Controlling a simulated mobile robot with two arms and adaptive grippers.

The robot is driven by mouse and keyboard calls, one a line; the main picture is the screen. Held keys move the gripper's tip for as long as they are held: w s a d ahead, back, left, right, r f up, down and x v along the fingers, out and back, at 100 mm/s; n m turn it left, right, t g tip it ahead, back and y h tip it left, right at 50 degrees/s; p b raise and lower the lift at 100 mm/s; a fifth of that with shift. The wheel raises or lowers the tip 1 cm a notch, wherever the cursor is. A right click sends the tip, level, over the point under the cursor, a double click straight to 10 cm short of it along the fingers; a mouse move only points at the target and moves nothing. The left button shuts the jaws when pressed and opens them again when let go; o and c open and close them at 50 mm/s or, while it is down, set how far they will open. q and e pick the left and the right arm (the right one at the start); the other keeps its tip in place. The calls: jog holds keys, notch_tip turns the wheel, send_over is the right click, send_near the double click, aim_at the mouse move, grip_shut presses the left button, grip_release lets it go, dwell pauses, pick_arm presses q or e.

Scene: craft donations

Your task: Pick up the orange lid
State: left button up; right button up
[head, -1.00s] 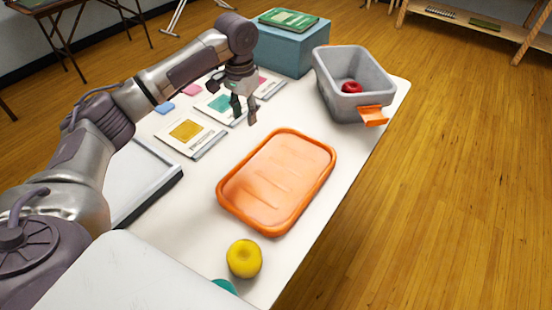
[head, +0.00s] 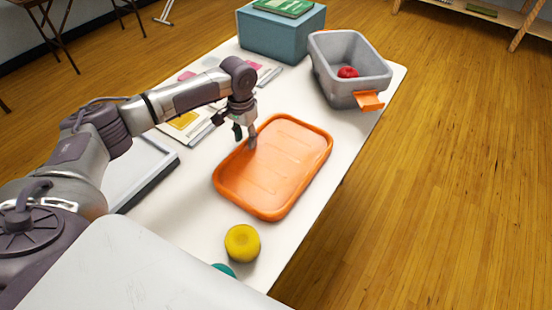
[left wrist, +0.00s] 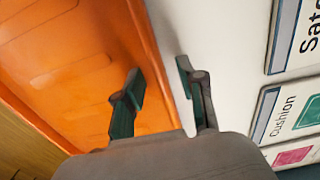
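The orange lid (head: 276,172) lies flat on the white table, a shallow rounded rectangle with a raised rim. My left gripper (head: 245,138) is over the lid's left long edge, toward its far end. In the left wrist view the left gripper (left wrist: 160,88) is open, with one finger over the orange lid (left wrist: 75,75) and the other over the white table, the rim between them. Whether the fingers touch the lid I cannot tell. My right gripper is not in view.
A grey bin (head: 347,92) with an orange latch holds a red item (head: 348,72). A blue box (head: 281,38) stands behind. A yellow roll (head: 242,243) lies near the lid's close end. Printed cards (head: 188,126) lie to the left on the white table (head: 325,195).

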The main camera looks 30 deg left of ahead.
pick_arm(q)
grip_shut()
jog(key=shift+r, duration=0.1)
dwell(0.3)
